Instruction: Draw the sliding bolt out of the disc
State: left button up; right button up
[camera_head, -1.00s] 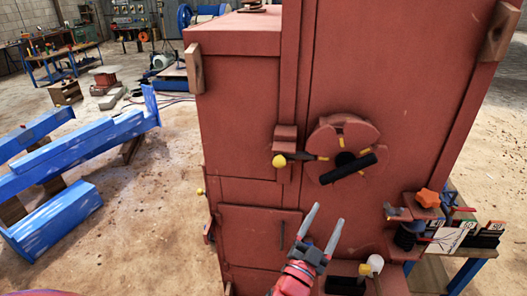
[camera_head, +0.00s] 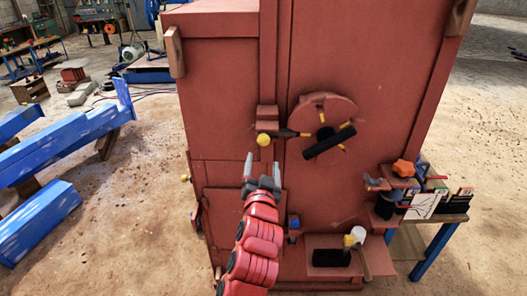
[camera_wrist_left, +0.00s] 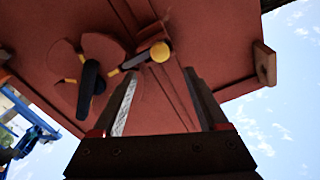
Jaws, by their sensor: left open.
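The sliding bolt is a dark rod with a yellow ball knob (camera_head: 264,139), reaching right from a small red block to the red disc (camera_head: 345,108). The disc has yellow marks and a black bar handle (camera_head: 330,141) across it. In the left wrist view the bolt's yellow knob (camera_wrist_left: 160,51) shows beyond the fingers, with the disc (camera_wrist_left: 104,47) to its left. My left gripper (camera_head: 262,158) is open and empty, just below the knob and apart from it in the head view. My right gripper is not in view.
The large red machine body (camera_head: 225,110) fills the middle. On the right, an orange star knob (camera_head: 403,168) and a bracket stick out. Below is a ledge with a white-headed hammer-like tool (camera_head: 356,236). Blue beams (camera_head: 70,150) lie on the floor at left.

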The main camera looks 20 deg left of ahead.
aim_at(264, 142)
pick_arm(q)
jog(key=p+x, duration=0.5)
jog(key=x, duration=0.5)
jog(key=shift+w, duration=0.15)
jog(key=shift+w+a+p, duration=0.2)
jog(key=shift+w+p, duration=0.1)
jog(key=shift+w, duration=0.35)
grip_shut()
dwell(0.6)
